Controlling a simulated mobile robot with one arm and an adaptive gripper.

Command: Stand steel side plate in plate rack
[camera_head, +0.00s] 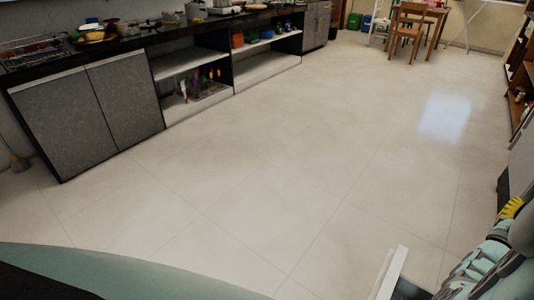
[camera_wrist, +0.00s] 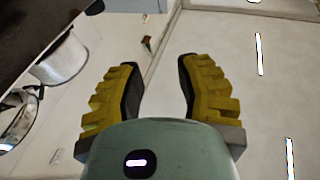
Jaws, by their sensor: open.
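A wire rack (camera_head: 35,50), which looks like the plate rack, stands on the dark counter at the far left of the head view. Small items crowd it, and I cannot make out a steel side plate among them. My gripper (camera_wrist: 157,68) is open in the wrist view, with nothing between its yellow ribbed fingers. In the head view only part of my gripper (camera_head: 511,207) shows at the right edge, far from the counter. No steel side plate can be told for sure in either view.
The counter (camera_head: 130,45) runs along the back left, with grey cabinet doors (camera_head: 85,110) and open shelves (camera_head: 200,100) below. Pale floor (camera_head: 260,160) is clear in the middle. A wooden chair (camera_head: 407,28) stands far back; a shelf unit (camera_head: 520,75) lines the right.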

